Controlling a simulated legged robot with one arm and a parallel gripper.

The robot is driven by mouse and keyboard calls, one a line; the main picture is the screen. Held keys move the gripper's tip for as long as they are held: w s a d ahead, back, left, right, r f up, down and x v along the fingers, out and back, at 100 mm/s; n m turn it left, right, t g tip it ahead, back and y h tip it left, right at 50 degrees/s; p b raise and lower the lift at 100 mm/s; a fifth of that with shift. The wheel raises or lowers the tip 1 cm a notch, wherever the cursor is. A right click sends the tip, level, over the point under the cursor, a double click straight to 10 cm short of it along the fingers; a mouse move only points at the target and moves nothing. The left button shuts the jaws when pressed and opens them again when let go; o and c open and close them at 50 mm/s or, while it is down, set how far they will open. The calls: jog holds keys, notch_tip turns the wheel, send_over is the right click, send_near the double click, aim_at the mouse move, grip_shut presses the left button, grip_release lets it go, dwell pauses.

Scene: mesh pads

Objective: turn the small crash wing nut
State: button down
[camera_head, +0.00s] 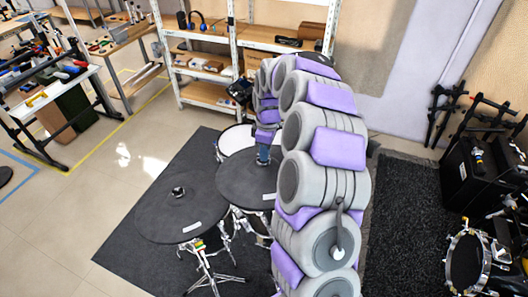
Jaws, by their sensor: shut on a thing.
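My gripper (263,160) points down at the right part of a dark round cymbal pad (238,185), which I take to be the small crash. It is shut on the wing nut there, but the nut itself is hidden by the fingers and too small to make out. My arm covers the pad's right edge. A second dark pad (160,222) stands to the left and nearer, with a small nut (178,192) on top and nothing touching it.
A white drum head (236,138) sits just behind the middle pad. Chrome stands (207,265) rise from a dark mat (130,245). Shelves (205,70) stand at the back. A drum (467,262) and black case are at the right.

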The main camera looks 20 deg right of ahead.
jog(key=n, duration=0.5)
jog(key=shift+w+n, duration=0.25)
jog(key=shift+n, duration=0.05)
jog(key=shift+r, duration=0.1)
dwell(0.4)
jog(key=c, duration=1.2)
grip_release()
jog(key=shift+a, duration=0.2)
jog(key=shift+d, duration=0.15)
jog(key=shift+d, duration=0.1)
jog(key=shift+g, duration=0.3)
jog(key=shift+w+d+r, duration=0.2)
jog(key=shift+w+r, duration=0.1)
jog(key=shift+r, duration=2.55)
jog(key=shift+w+d+r, duration=0.15)
jog(key=shift+w+r, duration=0.1)
jog(key=shift+r, duration=2.6)
jog(key=shift+w+d+r, duration=0.2)
jog(key=shift+w+r, duration=0.1)
jog(key=shift+r, duration=2.55)
